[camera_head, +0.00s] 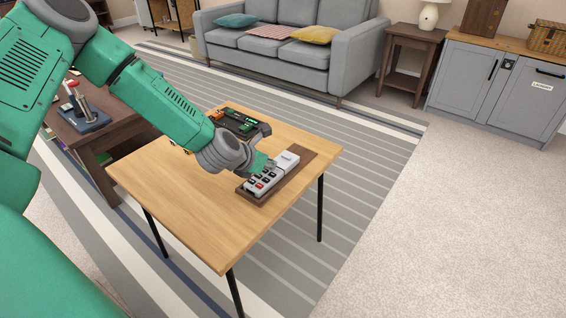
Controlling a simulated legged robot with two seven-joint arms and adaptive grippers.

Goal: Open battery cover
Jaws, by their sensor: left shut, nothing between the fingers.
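A white and grey remote-like device (284,163) with dark and red buttons lies on a brown base (302,163) on the wooden table (217,225). Its upper right end has a plain light section, which may be the battery cover. My left gripper (268,158) reaches over the table from the left. Its fingers are shut and empty, close to the left side of the device. I cannot tell whether they touch it. My left wrist hides part of the table behind. My right gripper is not in view.
A dark device with green and orange parts (238,121) lies at the table's back edge. A dark wooden table (95,128) with a tool-like object stands at the left. A grey sofa (290,62) is behind. Carpet at the right is clear.

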